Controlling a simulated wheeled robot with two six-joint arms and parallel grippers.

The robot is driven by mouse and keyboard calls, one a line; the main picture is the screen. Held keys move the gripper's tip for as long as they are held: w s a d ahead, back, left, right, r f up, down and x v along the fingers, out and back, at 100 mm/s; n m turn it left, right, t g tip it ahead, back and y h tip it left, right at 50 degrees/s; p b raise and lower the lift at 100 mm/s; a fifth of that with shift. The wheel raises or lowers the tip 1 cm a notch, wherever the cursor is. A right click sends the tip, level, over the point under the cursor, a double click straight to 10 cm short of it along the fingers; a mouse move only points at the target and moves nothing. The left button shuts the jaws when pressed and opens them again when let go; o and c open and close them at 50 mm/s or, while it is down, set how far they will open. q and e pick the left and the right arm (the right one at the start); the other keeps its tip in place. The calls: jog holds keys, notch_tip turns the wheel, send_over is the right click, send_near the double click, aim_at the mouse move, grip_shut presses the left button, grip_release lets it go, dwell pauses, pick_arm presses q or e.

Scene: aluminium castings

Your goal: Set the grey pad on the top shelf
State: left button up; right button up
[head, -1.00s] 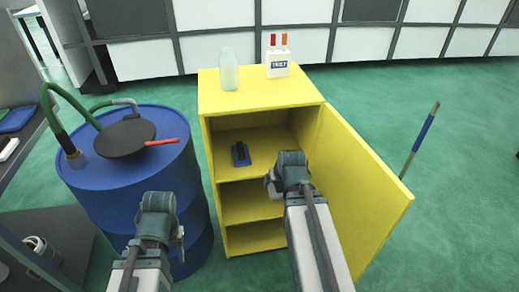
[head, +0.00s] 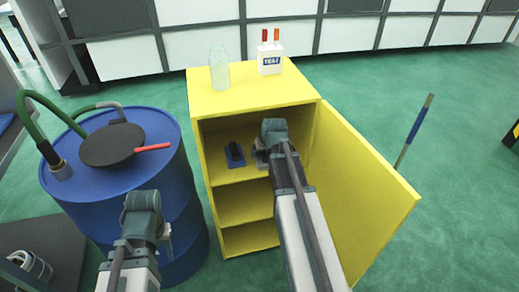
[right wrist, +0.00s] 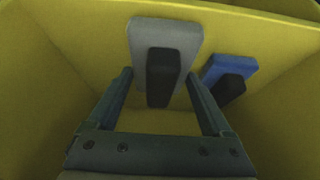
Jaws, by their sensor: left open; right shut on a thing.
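The yellow cabinet (head: 207,210) stands open, with its top shelf (head: 228,176) in the upper compartment. My right gripper (head: 259,153) is inside that compartment. In the right wrist view the grey pad (right wrist: 187,35) has a black grip (right wrist: 163,78) on it, between the fingers (right wrist: 163,90); the gripper is shut on this pad. The head view mostly hides the pad, and whether it touches the shelf I cannot tell. A blue pad (head: 229,159) with a dark grip lies on the shelf just left of it. My left gripper (head: 166,236) is open and empty, outside the cabinet.
The open yellow door (head: 365,200) bounds the right side. A glass bottle (head: 219,70) and a white container (head: 270,59) stand on top of the cabinet. A blue drum (head: 175,195) with a black pan (head: 112,145) stands at left.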

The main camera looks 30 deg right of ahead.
jog(key=w, duration=0.1)
jog(key=w+d, duration=0.1)
jog(key=w, duration=0.1)
jog(key=shift+w, duration=0.3)
jog(key=shift+s+a+f+b, duration=0.1)
jog(key=shift+s+f+b, duration=0.15)
jog(key=shift+f+b, duration=0.65)
jog(key=shift+s+r, duration=0.1)
jog(key=shift+r, duration=0.05)
jog(key=shift+f, duration=0.2)
jog(key=o, duration=1)
jog(key=shift+c, duration=0.2)
pick_arm(q)
jog(key=shift+w+a+f, duration=0.25)
jog(key=shift+f, duration=0.2)
jog(key=shift+w+a+f, duration=0.2)
jog(key=shift+f, duration=0.25)
pick_arm(e)
jog(key=shift+r, duration=0.1)
